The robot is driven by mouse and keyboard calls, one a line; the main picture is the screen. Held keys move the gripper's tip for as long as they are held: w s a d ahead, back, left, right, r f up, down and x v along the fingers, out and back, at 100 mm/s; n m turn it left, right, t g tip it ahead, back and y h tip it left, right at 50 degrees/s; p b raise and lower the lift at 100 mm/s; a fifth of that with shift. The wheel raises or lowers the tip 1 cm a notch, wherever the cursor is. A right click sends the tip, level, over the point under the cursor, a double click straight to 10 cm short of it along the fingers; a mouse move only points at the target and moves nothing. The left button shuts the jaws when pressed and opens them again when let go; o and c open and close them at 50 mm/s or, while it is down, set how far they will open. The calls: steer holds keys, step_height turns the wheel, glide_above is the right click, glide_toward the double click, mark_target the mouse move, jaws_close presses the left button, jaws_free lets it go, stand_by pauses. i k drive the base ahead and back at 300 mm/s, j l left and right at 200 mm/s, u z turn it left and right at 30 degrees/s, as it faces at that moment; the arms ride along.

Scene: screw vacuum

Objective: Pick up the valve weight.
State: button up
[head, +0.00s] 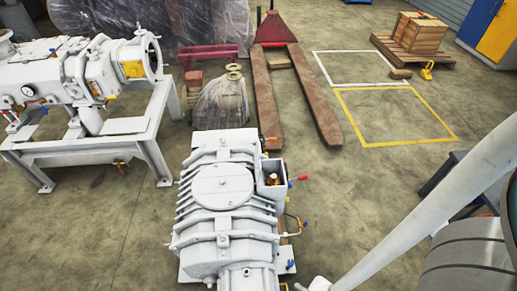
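A grey-white vacuum pump (223,195) stands in the lower middle of the head view, with a round cover on top. On its right side is an open box-shaped housing (270,194). A small brass-coloured part (272,181) sits inside that housing; I cannot tell whether it is the valve weight. No other piece is clearly a valve weight. My gripper is not in view, so its state and its distance from the pump are not shown.
A red pallet jack (262,92) stands behind the pump. A second pump (80,75) rests on a white frame (155,132) at the left. The yellow-marked floor area (395,115) is clear.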

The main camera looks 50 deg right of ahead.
mark_target(273, 180)
steer(key=k+u, duration=0.1)
steer(key=k, duration=0.55)
steer(key=l+u, duration=0.15)
steer(key=u, duration=0.25)
steer(key=l+u, duration=0.15)
steer(key=u, duration=0.2)
steer(key=l+u, duration=0.2)
steer(key=u, duration=0.2)
steer(key=k+l, duration=0.1)
steer(key=l, duration=0.45)
steer(key=k+l, duration=0.1)
steer(key=l, duration=1.05)
steer(key=k+l, duration=0.15)
steer(key=l, duration=0.4)
steer(key=k+l, duration=0.1)
steer(key=l, duration=0.45)
steer(key=k+l, duration=0.1)
steer(key=l, duration=0.45)
steer(key=i+j, duration=0.15)
steer(key=j, duration=0.15)
steer(key=i+j, duration=0.15)
steer(key=j, duration=0.15)
